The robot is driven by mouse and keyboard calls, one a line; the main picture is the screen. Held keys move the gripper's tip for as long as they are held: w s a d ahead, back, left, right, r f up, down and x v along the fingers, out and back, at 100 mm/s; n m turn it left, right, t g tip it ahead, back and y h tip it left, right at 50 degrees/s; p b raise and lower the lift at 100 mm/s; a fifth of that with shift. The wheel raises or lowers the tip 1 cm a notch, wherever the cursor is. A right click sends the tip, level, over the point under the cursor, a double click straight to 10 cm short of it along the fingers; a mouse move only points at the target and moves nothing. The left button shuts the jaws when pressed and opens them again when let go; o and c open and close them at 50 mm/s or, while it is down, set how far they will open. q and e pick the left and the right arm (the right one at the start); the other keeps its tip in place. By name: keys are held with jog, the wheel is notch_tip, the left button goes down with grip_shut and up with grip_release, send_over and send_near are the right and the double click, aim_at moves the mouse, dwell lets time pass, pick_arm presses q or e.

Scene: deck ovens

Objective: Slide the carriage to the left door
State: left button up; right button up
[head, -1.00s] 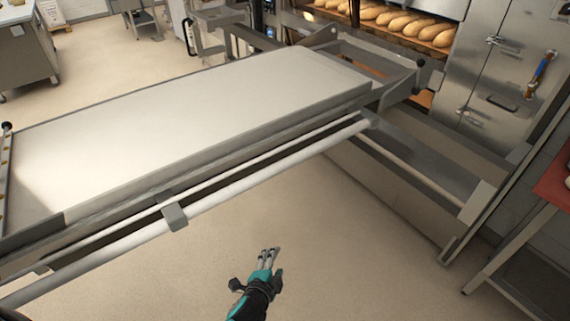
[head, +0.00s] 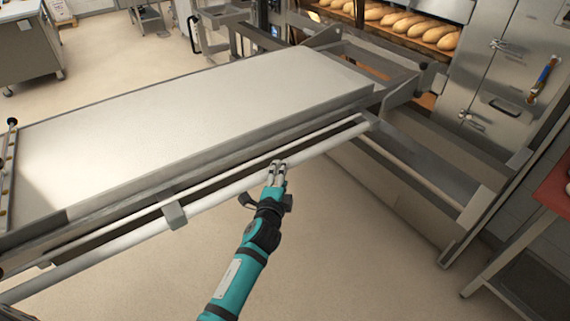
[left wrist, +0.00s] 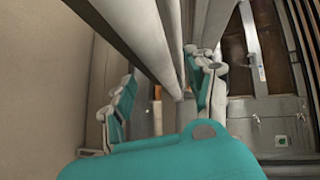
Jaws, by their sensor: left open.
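The carriage (head: 200,108) is a long loader with a pale flat bed, reaching from the lower left toward the oven at the upper right of the head view. A white round bar (head: 215,196) runs along its near side, with a grey bracket on it. My left gripper (head: 277,168) is open, its fingertips at this bar, right of the bracket. In the left wrist view the bar (left wrist: 135,35) runs between the spread fingers of the gripper (left wrist: 165,92); I cannot tell whether they touch it. My right gripper is not in view. I cannot tell which oven door is the left one.
Bread loaves (head: 400,22) lie in the lit oven opening at the back. Steel doors (head: 510,75) stand right of it. A low rail (head: 420,180) runs along the floor before the oven. A red-topped table (head: 556,190) is at the right edge. The near floor is clear.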

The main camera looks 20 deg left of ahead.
pick_arm(q)
jog(key=w, duration=0.5)
jog(key=shift+w+a+f, duration=0.25)
jog(key=shift+a+f, duration=0.05)
jog(key=shift+f, duration=0.1)
grip_shut()
